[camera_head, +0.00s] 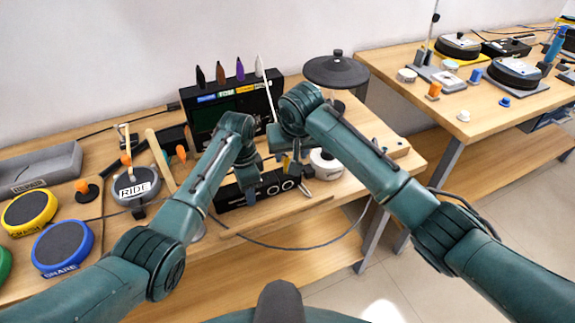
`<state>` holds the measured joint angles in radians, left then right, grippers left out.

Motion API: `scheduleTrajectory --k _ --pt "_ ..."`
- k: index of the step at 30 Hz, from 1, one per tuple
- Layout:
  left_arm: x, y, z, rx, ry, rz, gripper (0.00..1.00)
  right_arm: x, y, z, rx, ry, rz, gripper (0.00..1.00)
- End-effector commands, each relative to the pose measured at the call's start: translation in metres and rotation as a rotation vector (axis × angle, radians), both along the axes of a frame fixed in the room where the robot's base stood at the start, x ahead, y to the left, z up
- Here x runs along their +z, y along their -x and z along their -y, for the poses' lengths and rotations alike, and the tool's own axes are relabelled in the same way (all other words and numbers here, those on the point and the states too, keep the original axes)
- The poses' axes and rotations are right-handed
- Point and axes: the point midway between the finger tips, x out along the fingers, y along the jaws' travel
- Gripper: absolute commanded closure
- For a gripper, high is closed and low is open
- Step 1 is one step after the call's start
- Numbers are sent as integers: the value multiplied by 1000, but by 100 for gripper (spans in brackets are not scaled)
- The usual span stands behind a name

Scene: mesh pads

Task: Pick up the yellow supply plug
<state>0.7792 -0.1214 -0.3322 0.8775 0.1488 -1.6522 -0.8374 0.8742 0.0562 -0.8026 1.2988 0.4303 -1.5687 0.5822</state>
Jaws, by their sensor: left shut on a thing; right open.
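A small yellow piece (286,160), perhaps the yellow supply plug, shows beside my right gripper above the black box; its shape is too small to tell. The black box (268,187) with round sockets lies at the bench's front, partly hidden by both grippers. My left gripper (250,188) points down in front of this box, shut on what looks like a small blue piece (251,198). My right gripper (296,172) is open and points down by the right end of the box. I cannot tell whether it touches the yellow piece.
A black rack (233,100) with several upright sticks stands behind the grippers. A dark cymbal pad (336,70) and a white roll (327,164) are to the right. The ride pad (136,186), yellow-rimmed pad (29,212) and snare pad (62,248) are left. A cable hangs off the front edge.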

Motion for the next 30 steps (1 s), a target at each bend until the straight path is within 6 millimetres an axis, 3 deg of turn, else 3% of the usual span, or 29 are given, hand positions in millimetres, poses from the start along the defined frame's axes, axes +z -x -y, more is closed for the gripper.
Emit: scheduleTrajectory --k 12,21,30 --pt "1 0 0 0 1 1 89 -45 -19 -7 0 0 1 56" --pt "1 0 0 0 1 1 89 -49 -20 -7 1 -1 2 57" --pt "1 0 0 0 1 1 89 -49 -20 -7 0 0 2 81"
